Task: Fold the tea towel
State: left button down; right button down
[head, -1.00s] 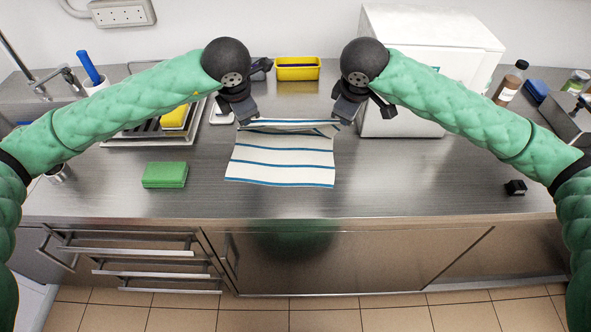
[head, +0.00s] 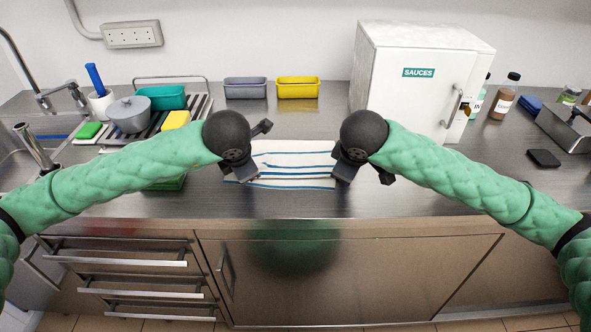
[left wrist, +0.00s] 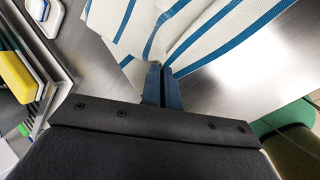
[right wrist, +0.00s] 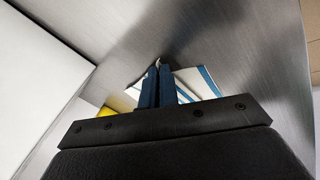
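The tea towel (head: 292,150), white with blue stripes, lies on the steel counter between my grippers in the head view. Its far part is drawn forward over the near part, and stripes show close together near the front. My left gripper (head: 243,178) is shut on the towel's left side; in the left wrist view the closed fingers (left wrist: 160,82) pinch the cloth (left wrist: 125,25). My right gripper (head: 347,172) is at the right side; in the right wrist view the closed fingers (right wrist: 158,82) have a bit of cloth between their tips. My grippers hide the towel's corners.
A white sauces cabinet (head: 395,85) stands behind my right arm. Grey (head: 245,90) and yellow (head: 298,90) bins are at the back. A drying rack with a pot (head: 130,115) and a yellow sponge (head: 176,120) is on the left. Counter in front is narrow but clear.

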pick_arm(q)
jog(key=shift+a+f, duration=0.1)
jog(key=shift+f, duration=0.15)
pick_arm(e)
jog(key=shift+d+f, duration=0.1)
jog(key=shift+f, duration=0.15)
pick_arm(q)
jog(key=c, duration=2.1)
grip_release()
pick_arm(e)
jog(key=c, duration=2.1)
grip_release()
pick_arm(q)
jog(key=o, duration=0.7)
jog(key=shift+s, duration=0.1)
pick_arm(e)
jog(key=o, duration=0.7)
jog(key=shift+s, duration=0.1)
pick_arm(q)
jog(key=shift+o, duration=0.4)
pick_arm(e)
jog(key=shift+o, duration=0.4)
